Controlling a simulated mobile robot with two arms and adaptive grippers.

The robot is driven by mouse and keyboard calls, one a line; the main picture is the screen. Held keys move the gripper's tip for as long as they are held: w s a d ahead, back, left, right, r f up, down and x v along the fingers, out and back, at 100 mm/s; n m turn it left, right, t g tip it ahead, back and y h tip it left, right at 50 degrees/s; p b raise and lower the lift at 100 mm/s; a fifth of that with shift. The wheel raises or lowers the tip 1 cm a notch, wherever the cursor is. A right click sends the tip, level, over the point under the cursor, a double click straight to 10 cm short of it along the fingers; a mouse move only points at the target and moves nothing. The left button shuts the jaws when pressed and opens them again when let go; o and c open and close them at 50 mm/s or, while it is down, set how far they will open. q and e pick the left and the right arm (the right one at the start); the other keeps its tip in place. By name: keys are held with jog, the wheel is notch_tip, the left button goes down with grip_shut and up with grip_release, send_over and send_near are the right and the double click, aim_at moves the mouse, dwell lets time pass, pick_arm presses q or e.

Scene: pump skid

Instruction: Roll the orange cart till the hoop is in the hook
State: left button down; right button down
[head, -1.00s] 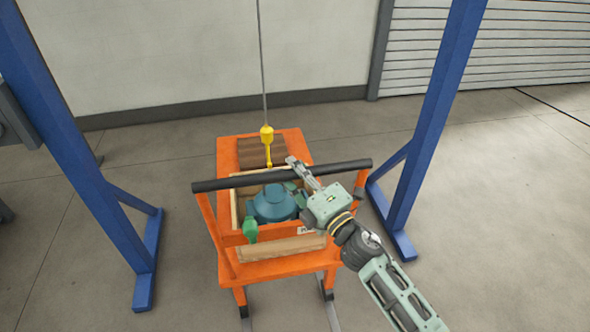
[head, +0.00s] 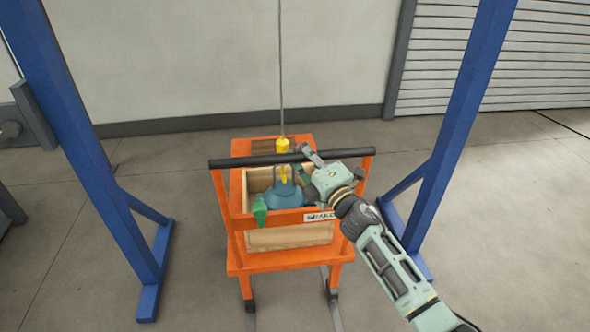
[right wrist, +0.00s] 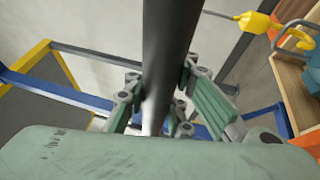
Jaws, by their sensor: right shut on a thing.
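The orange cart (head: 290,263) stands between the blue posts, with a black push bar (head: 250,160) across its near side. A blue pump (head: 285,196) with a hoop (head: 273,182) on top sits in a wooden crate on it. The yellow hook (head: 284,146) hangs on a cable at the hoop; whether its tip is through the hoop I cannot tell. In the right wrist view the hook (right wrist: 258,24) shows close beside the hoop. My right gripper (head: 312,158) is shut on the bar, which runs between its fingers in the right wrist view (right wrist: 158,105). My left gripper is out of view.
A blue gantry post stands on each side of the cart, left (head: 85,150) and right (head: 460,110), with feet on the floor. A wall (head: 190,60) and a shutter (head: 490,60) are behind. The floor around the cart looks clear.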

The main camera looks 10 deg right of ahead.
jog(key=shift+w+f, duration=0.25)
jog(key=shift+f, duration=0.15)
jog(key=shift+s+r, duration=0.15)
jog(key=shift+s, duration=0.1)
jog(key=c, duration=1.9)
grip_release()
jog(key=o, duration=0.4)
jog(key=shift+w+d+r, duration=0.1)
jog(key=shift+d, duration=0.05)
jog(key=shift+c, duration=0.2)
jog(key=a+v, duration=0.2)
jog(key=v, duration=0.7)
jog(key=shift+s+d, duration=0.2)
jog(key=shift+s, duration=0.5)
